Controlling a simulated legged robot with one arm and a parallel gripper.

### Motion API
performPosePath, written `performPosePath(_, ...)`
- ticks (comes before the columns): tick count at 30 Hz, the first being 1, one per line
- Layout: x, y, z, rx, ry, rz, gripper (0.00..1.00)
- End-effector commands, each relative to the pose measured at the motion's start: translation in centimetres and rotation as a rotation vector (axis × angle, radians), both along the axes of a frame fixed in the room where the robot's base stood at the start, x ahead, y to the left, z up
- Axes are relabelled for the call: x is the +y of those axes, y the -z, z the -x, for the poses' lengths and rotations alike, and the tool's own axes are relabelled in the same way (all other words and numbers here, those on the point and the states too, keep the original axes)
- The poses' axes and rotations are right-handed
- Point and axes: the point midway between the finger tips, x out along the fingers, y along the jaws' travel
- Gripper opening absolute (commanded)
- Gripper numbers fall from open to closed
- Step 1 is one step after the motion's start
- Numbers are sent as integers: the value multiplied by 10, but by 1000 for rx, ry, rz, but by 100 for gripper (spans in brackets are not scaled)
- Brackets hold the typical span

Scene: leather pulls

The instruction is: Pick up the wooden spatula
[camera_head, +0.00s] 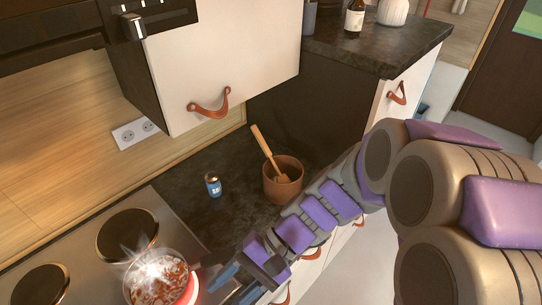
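The wooden spatula (261,143) leans in a round brown pot (283,189) on the dark counter. Its handle sticks up and to the left, and its head is partly inside the pot. My gripper (232,284) is low in the picture, at the end of my grey and purple arm. It is in front of and left of the brown pot, apart from the spatula, and close to the right side of the cooking pan. Its fingers are small and partly covered, so I cannot tell how far apart they are.
A pan of steaming food (158,282) stands on the hob (66,262), with a red glow at its right edge. A small blue shaker (213,185) stands left of the brown pot. A white cabinet with a leather pull (210,104) hangs above the counter.

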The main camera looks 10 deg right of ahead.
Motion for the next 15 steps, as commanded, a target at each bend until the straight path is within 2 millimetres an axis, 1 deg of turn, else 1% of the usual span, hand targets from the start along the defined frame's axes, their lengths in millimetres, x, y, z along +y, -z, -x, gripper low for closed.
performPosePath(1,5,-9,-14,37,60,-61,51)
performPosePath(4,15,-22,-48,94,188,-184,51)
performPosePath(8,15,-35,-97,162,370,-330,51)
performPosePath(9,12,-38,-113,181,432,-373,51)
performPosePath(11,4,-41,-138,209,523,-435,51)
performPosePath(12,-3,-42,-154,226,588,-474,51)
performPosePath(14,-16,-41,-178,251,687,-529,51)
performPosePath(15,-26,-39,-194,268,752,-563,51)
